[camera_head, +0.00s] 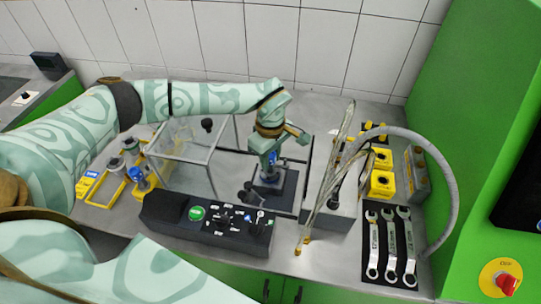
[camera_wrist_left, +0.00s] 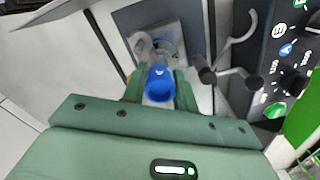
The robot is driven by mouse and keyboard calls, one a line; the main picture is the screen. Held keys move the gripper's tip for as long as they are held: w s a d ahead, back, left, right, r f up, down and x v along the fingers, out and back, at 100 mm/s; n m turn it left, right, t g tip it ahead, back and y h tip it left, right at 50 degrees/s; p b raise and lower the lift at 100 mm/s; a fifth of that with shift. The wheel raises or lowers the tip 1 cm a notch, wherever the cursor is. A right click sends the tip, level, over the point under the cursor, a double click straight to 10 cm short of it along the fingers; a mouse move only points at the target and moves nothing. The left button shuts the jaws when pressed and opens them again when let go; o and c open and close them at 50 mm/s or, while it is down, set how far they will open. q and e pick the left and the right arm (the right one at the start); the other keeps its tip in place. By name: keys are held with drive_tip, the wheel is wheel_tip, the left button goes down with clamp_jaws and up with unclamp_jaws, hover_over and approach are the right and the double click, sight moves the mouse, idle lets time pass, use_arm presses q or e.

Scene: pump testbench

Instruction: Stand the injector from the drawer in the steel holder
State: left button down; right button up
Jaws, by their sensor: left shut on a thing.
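My left gripper (camera_head: 268,158) reaches over the bench from the left and points down. It is shut on the injector (camera_head: 272,160), whose blue top shows between the fingers. In the left wrist view the injector (camera_wrist_left: 160,82) sits between the green fingers of the gripper (camera_wrist_left: 158,88). The steel holder (camera_wrist_left: 178,32) is a grey square plate with a round metal part, just beyond the injector. In the head view the holder (camera_head: 285,187) is under the gripper. I cannot tell whether the injector's lower end is inside it. My right gripper is not in view.
A control panel (camera_head: 208,222) with knobs stands in front of the holder. A clear box (camera_head: 190,155) is left, with yellow trays (camera_head: 107,188) beyond it. Clear hoses (camera_head: 325,185), yellow blocks (camera_head: 382,182) and wrenches (camera_head: 391,245) lie right. Green cabinet fronts (camera_head: 235,275) are below.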

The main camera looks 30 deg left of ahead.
use_arm(q)
drive_tip(key=shift+f, duration=0.15)
drive_tip(key=c, duration=1)
unclamp_jaws()
wheel_tip(320, 180, up, 7)
drive_tip(key=p, duration=0.6)
drive_tip(key=shift+s, duration=0.1)
